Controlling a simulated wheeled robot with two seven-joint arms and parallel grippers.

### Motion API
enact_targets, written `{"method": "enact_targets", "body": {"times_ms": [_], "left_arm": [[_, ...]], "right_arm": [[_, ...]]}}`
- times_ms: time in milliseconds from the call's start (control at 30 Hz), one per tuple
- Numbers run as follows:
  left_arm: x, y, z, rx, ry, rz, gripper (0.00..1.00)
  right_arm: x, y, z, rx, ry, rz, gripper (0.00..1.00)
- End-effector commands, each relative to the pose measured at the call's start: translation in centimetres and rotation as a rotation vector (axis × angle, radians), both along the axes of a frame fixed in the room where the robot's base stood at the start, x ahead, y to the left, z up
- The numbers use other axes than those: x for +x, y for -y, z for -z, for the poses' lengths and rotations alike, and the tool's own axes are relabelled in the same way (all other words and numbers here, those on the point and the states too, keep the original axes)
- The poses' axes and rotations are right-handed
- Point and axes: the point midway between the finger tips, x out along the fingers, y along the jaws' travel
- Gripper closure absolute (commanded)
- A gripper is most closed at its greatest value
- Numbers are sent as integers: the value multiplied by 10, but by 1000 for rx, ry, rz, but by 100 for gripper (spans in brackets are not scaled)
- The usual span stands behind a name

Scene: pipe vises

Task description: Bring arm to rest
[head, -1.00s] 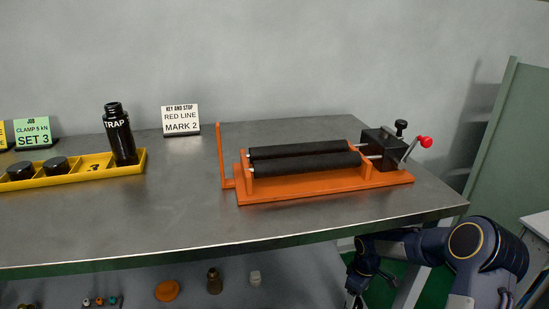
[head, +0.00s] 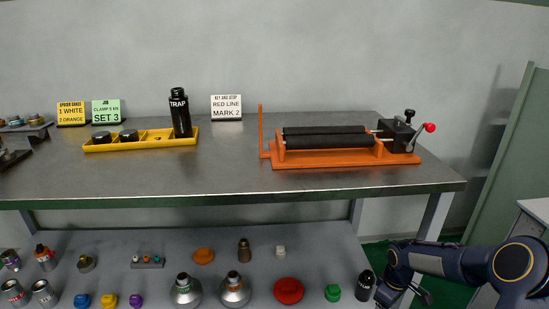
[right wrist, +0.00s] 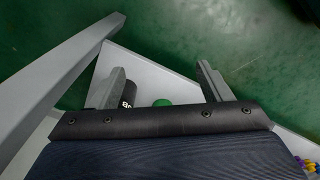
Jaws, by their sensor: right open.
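My right arm comes in at the lower right of the head view, beside the bench's right end and below its top. Its gripper (head: 405,293) is partly cut off by the bottom edge there. In the right wrist view my right gripper (right wrist: 160,80) has its two fingers wide apart with nothing held between them. Beyond the fingers lie a black cylinder (right wrist: 128,94), partly hidden by the left finger, and a green round thing (right wrist: 162,102) on the lower shelf. My left gripper is in neither view.
The bench (head: 230,183) carries an orange roller fixture (head: 340,158) with a red-knobbed crank, a yellow tray (head: 140,146) with a TRAP bottle (head: 180,115), and signs. A lower shelf (head: 330,250) holds several caps and bottles. A bench leg (head: 433,215) stands close to my right arm.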

Motion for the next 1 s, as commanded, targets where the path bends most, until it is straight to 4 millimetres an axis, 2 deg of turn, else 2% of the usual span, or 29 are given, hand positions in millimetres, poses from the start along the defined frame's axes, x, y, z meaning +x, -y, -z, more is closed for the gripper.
{"method": "enact_targets", "body": {"times_ms": [367,567,667,767,900,1000], "left_arm": [[0,0,0,0,0,0,41],[0,0,0,0,0,0,41],[0,0,0,0,0,0,41],[0,0,0,0,0,0,41],[0,0,0,0,0,0,41],[0,0,0,0,0,0,41]], "right_arm": [[-17,-3,-55,3,46,76,28],[-40,-10,-102,18,87,155,28],[-59,-15,-130,33,116,211,28],[-87,-24,-162,61,153,285,28],[-142,-42,-203,133,216,420,28],[-181,-57,-220,205,255,516,28]]}}
